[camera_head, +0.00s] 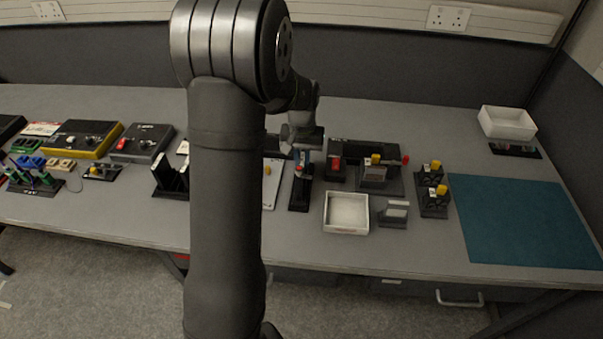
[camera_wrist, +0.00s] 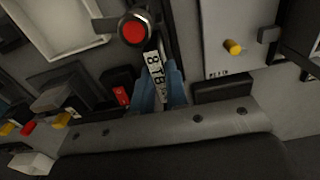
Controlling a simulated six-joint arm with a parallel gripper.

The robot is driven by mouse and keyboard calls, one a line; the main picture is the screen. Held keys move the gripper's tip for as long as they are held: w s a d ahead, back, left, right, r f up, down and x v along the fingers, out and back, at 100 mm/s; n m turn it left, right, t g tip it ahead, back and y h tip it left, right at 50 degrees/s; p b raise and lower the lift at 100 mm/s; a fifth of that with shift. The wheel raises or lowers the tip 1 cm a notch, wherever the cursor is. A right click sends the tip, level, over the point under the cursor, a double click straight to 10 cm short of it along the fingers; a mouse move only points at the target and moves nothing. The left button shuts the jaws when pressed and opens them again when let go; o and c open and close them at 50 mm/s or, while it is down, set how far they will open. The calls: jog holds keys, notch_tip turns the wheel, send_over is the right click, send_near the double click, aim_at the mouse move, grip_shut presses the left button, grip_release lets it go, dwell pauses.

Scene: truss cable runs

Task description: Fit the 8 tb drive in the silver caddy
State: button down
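The 8 TB drive (camera_wrist: 154,72) shows its white label in the wrist view. The blue fingers of my gripper (camera_wrist: 161,88) flank the label closely on both sides and look shut on the drive. In the head view my gripper (camera_head: 302,160) is above a narrow black base (camera_head: 299,197); the fingers are small there, and I cannot tell whether the drive touches that base. A silver-grey caddy-like block (camera_head: 373,175) with a yellow knob stands in a black holder to the right. It also shows in the wrist view (camera_wrist: 62,94). Another grey slotted piece (camera_head: 394,212) stands in front of it.
A white open tray (camera_head: 346,229) is right of the black base. A red switch (camera_head: 335,163) and a pale panel with a yellow knob (camera_head: 270,188) flank my gripper. A red round button (camera_wrist: 134,28) is close to the drive. The teal mat (camera_head: 524,222) is clear.

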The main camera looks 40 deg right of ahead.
jog(key=shift+r, duration=2.55)
jog(key=shift+r, duration=0.1)
jog(key=shift+r, duration=1.85)
jog(key=w+a+r, duration=0.2)
jog(key=w+a, duration=1.3)
jog(key=shift+s+d+f, duration=0.1)
jog(key=shift+f, duration=2)
jog(key=shift+f, duration=0.15)
